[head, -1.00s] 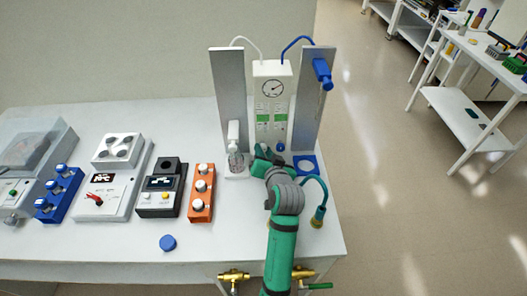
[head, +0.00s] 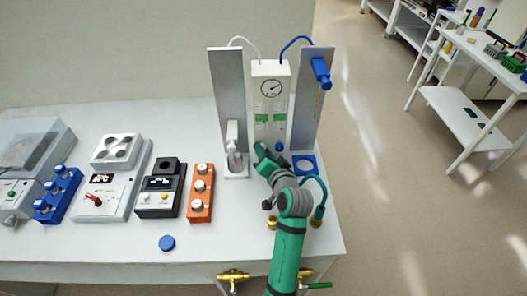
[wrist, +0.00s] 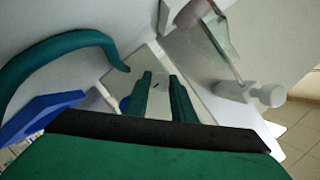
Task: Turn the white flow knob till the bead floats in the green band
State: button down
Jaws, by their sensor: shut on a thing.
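The white flow unit (head: 271,70) stands at the back of the bench, with a round gauge above two tubes crossed by green bands (head: 262,118). The bead is too small to make out in either tube. My gripper (head: 260,148) is at the lower left front of the unit, shut on the white flow knob, which its fingers hide. The wrist view shows the two green fingers (wrist: 160,85) pointing at the unit's face. A blue knob (head: 280,146) sits just right of my gripper, and part of it shows in the wrist view (wrist: 125,103).
Grey upright panels (head: 227,90) flank the unit. A glass vessel (head: 235,161) stands close on the left, and a blue ring holder (head: 306,165) on the right. A blue fitting (head: 321,72) hangs from the right panel. An orange block (head: 200,193) with white knobs lies further left.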

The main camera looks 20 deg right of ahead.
jog(key=c, duration=1.5)
grip_release()
jog(key=shift+s, duration=0.1)
jog(key=v, duration=1)
jog(key=shift+s, duration=0.3)
jog(key=shift+d, duration=0.1)
